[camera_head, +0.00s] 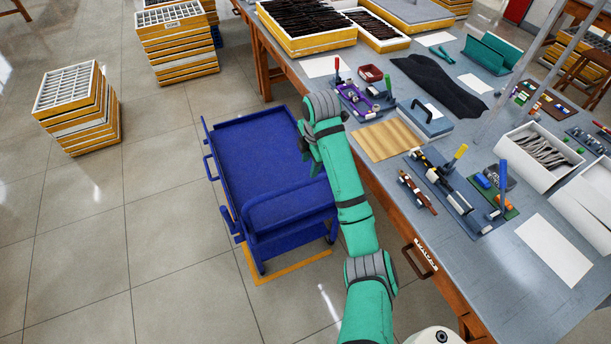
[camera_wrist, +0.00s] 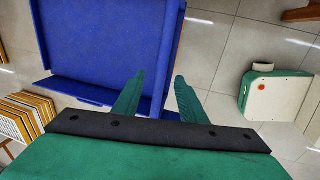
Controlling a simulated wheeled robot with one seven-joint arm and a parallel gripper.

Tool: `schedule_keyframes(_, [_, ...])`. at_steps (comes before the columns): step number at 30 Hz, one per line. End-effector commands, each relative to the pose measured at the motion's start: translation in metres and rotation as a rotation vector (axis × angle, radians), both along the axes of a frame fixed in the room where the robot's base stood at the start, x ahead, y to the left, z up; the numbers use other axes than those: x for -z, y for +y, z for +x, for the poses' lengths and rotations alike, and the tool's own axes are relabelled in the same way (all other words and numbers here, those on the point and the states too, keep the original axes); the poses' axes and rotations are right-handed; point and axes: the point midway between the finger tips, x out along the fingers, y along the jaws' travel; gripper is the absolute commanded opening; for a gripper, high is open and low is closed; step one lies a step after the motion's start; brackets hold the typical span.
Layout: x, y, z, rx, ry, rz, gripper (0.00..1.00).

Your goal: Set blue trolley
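The blue trolley (camera_head: 258,155) stands on the floor against the left side of the workbench, and its flat top tray looks empty. Its near end has a raised blue panel (camera_head: 285,208). A yellow-orange floor marking (camera_head: 292,268) shows beneath and beside its near end. My gripper (camera_head: 306,152) hangs over the trolley's right side, partly hidden by my arm. In the wrist view, the two green fingers of my gripper (camera_wrist: 158,92) are spread apart. A blue edge of the trolley (camera_wrist: 166,50) appears between them in the picture; I cannot tell whether they touch it.
The workbench (camera_head: 500,255) with trays, tools and glasses parts borders the trolley on the right. Stacks of yellow-edged trays (camera_head: 76,106) stand on the floor at left, with another stack (camera_head: 176,45) farther back. The tiled floor left of the trolley is clear.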

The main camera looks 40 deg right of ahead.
Motion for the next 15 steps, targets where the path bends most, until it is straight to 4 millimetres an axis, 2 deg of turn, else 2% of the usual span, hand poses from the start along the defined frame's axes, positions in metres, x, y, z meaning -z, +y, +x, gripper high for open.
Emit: schedule_keyframes(15, [0.065, 0.0, 0.01, -0.001, 0.008, 0.004, 0.38])
